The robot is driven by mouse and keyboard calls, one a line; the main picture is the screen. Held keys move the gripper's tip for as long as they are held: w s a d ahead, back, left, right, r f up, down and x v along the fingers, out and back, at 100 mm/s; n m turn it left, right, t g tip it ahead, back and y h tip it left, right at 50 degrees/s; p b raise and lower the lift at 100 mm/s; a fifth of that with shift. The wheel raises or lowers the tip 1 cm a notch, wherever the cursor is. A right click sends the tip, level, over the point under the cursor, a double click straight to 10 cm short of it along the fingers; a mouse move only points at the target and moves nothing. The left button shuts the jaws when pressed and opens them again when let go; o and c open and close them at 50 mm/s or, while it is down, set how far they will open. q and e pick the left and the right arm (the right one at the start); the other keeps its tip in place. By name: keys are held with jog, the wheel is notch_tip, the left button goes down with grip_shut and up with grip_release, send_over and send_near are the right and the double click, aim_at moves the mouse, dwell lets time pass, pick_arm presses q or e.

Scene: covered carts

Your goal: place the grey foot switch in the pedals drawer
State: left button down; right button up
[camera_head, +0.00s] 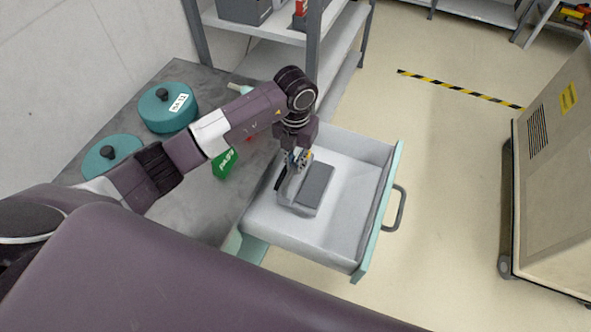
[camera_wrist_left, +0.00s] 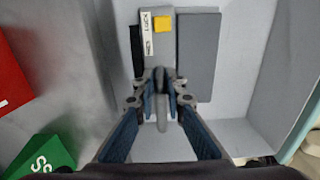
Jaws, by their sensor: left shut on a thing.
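The grey foot switch (camera_head: 317,186) is inside the outline of the open drawer (camera_head: 346,225), which is pale inside with a teal front. I cannot tell whether it touches the drawer floor. My left gripper (camera_head: 297,161) points down from above and is shut on the switch's near part. In the left wrist view the fingers (camera_wrist_left: 160,85) close on a narrow part of the foot switch (camera_wrist_left: 198,55), which has a dark grey pad, a white label and a yellow sticker. My right gripper is not in view.
A grey worktop (camera_head: 190,190) left of the drawer carries two teal round lidded containers (camera_head: 168,108) and a green PASS block (camera_head: 225,163). A grey shelf rack (camera_head: 285,55) stands behind. A covered cart (camera_head: 553,170) is at the right, with clear floor between.

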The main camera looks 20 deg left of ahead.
aim_at(295, 174)
pick_arm(q)
notch_tip(295, 174, down, 4)
jog(key=shift+r, duration=0.1)
jog(key=shift+f, duration=0.2)
jog(key=c, duration=2)
grip_release()
jog(key=shift+r, duration=0.2)
notch_tip(295, 174, up, 12)
jog(key=shift+b, duration=0.7)
